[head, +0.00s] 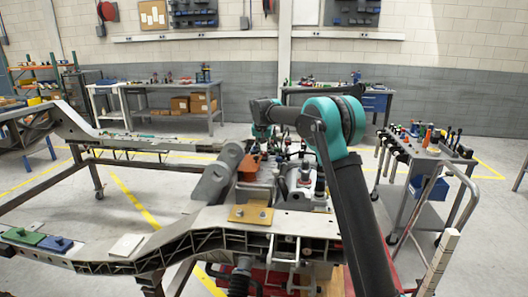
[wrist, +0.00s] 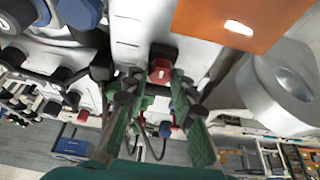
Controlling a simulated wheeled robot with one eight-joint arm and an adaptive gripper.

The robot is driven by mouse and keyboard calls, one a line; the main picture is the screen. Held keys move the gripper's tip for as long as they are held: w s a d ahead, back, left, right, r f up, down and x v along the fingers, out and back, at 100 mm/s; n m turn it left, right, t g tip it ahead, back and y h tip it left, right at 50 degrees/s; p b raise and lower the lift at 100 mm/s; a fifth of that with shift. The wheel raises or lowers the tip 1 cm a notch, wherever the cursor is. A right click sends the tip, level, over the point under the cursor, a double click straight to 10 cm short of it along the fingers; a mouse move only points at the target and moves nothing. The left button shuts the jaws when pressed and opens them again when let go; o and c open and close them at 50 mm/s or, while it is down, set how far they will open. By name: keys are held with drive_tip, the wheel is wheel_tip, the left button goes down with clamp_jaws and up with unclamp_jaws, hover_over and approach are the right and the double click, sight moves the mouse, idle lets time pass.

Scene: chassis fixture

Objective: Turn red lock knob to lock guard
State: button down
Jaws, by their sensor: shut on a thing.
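The red lock knob (wrist: 160,70) is small and sits near the upper middle of the wrist view, against a dark fitting on the pale metal fixture. My gripper (wrist: 152,82) has green fingers on both sides of the knob and is shut on it. The knob's turn angle is hard to read. An orange plate (wrist: 235,22), possibly the guard, is at the upper right of the wrist view. An orange part (head: 248,168) also shows on the fixture in the head view. There the gripper's fingers and the knob are too small and crowded to make out.
The long chassis frame (head: 205,220) crosses the foreground, with a tan plate (head: 251,214) and a grey cylinder (head: 217,172) near my arm. A tool cart (head: 425,155) stands at right. A workbench (head: 180,112) is at the back.

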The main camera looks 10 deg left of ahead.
idle(0.5)
drive_tip(key=c, duration=1.3)
unclamp_jaws()
drive_tip(key=shift+o, duration=0.2)
drive_tip(key=v, duration=1.2)
